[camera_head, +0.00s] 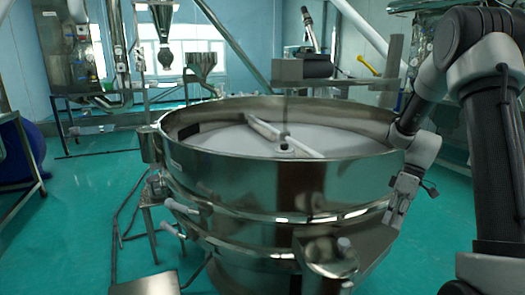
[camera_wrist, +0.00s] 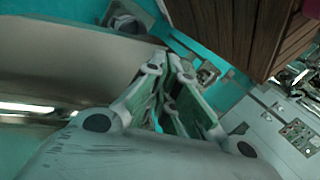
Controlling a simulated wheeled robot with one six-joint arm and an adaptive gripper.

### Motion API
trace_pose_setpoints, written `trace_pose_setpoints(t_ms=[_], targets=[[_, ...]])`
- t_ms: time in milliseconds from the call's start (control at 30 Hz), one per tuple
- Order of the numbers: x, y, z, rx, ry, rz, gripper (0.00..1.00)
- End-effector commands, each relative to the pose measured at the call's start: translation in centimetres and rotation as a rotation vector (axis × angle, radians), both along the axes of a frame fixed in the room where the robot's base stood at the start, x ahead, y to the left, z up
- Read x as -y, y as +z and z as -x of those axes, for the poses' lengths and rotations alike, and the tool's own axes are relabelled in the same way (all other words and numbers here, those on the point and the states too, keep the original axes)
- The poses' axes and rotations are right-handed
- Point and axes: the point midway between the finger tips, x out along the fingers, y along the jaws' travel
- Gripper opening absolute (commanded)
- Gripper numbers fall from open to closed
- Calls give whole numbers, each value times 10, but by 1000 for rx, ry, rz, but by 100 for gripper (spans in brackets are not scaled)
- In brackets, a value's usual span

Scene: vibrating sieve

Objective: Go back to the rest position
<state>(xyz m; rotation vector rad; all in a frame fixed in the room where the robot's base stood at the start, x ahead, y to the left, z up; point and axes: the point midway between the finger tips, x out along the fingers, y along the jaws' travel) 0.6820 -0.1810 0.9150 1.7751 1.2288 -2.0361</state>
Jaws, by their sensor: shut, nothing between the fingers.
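The round steel vibrating sieve (camera_head: 270,180) stands in the middle of the head view, with white material (camera_head: 240,140) inside its top rim. My gripper (camera_head: 393,218) hangs fingers-down outside the sieve's right wall in the head view. I cannot tell whether it touches the wall. In the wrist view, my gripper (camera_wrist: 170,68) has its fingertips closed together with nothing between them. A curved metal wall, seemingly the sieve's (camera_wrist: 70,60), runs along the left of that view.
A grey arm-like bar (camera_head: 285,140) crosses the sieve's top. A brown slatted surface (camera_wrist: 235,30) and a grey panel (camera_wrist: 275,125) lie right of my fingers. Green floor (camera_head: 75,235) is open at left.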

Motion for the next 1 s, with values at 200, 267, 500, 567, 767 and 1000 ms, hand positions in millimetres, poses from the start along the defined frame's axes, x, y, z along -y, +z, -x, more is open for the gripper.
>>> trace_pose_setpoints(t_ms=[200,267,500,567,767,1000], targets=[[-3,77,70,-62,-484,296,0],[-4,95,88,-46,-585,347,0],[-12,148,159,109,-843,436,0],[-14,158,176,164,-861,434,0],[-23,181,215,348,-831,394,0],[-30,205,223,474,-823,336,0]])
